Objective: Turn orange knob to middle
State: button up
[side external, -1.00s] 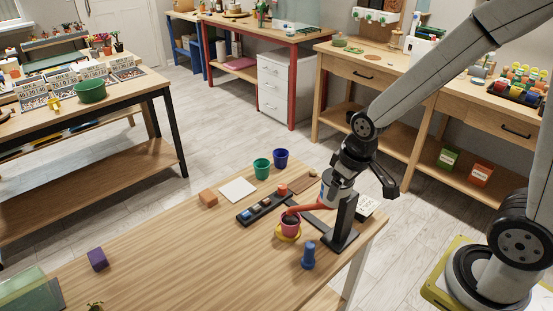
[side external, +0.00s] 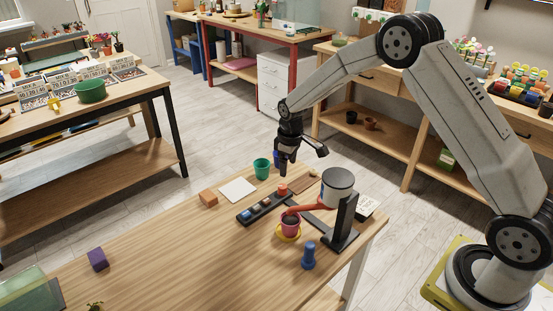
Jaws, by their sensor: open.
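An orange knob (side external: 283,189) shows at the far right end of a long black strip (side external: 247,219) on the wooden table. Several small coloured pieces sit along the strip. The knob's exact setting is too small to read. My gripper (side external: 287,168) points down, open and empty, a little above the orange knob in the picture. It is apart from the knob and partly hides a blue cup behind it.
A green cup (side external: 262,168), a white sheet (side external: 238,189) and an orange-brown block (side external: 208,198) lie left of my gripper. A black stand (side external: 345,222) holds a grey-topped container (side external: 338,181).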

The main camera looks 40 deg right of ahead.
jog(key=n, duration=0.1)
send_over(282, 186)
jog(key=shift+g, duration=0.3)
notch_tip(282, 186, down, 5)
jog(key=shift+f, duration=0.1)
jog(key=shift+f, duration=3.85)
grip_shut()
